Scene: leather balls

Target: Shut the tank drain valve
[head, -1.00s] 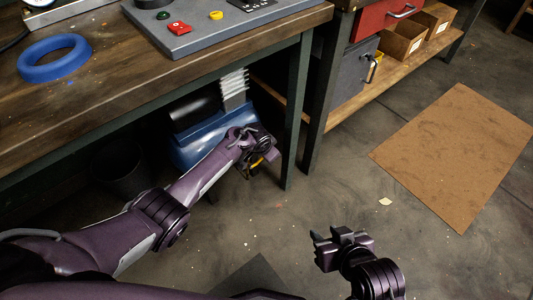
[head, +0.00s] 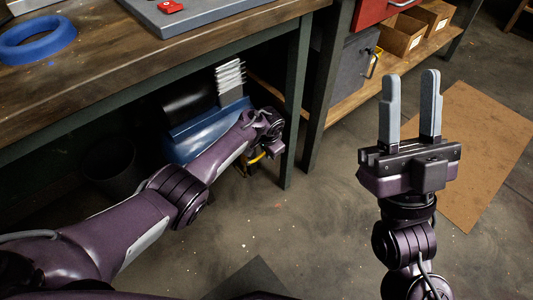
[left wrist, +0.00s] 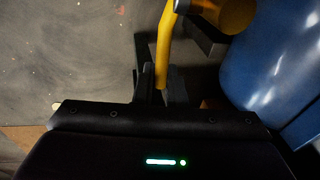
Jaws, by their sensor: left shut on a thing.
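The blue tank (head: 196,135) lies under the workbench in the head view; its curved side also fills the right of the left wrist view (left wrist: 275,65). The yellow valve handle (left wrist: 165,45) rises between the fingers of my left gripper (left wrist: 161,84), which is shut on it. In the head view the left gripper (head: 262,154) is low beside the bench leg, with a bit of the yellow handle (head: 254,161) showing; its fingers are mostly hidden. A round yellow part (left wrist: 236,14) sits beside the handle. My right gripper (head: 410,80) is open and empty, pointing up.
The wooden workbench (head: 100,85) overhangs the tank, and its dark leg (head: 296,110) stands close to my left gripper. A dark bin (head: 112,172) is left of the tank. A brown mat (head: 485,140) lies on open floor to the right.

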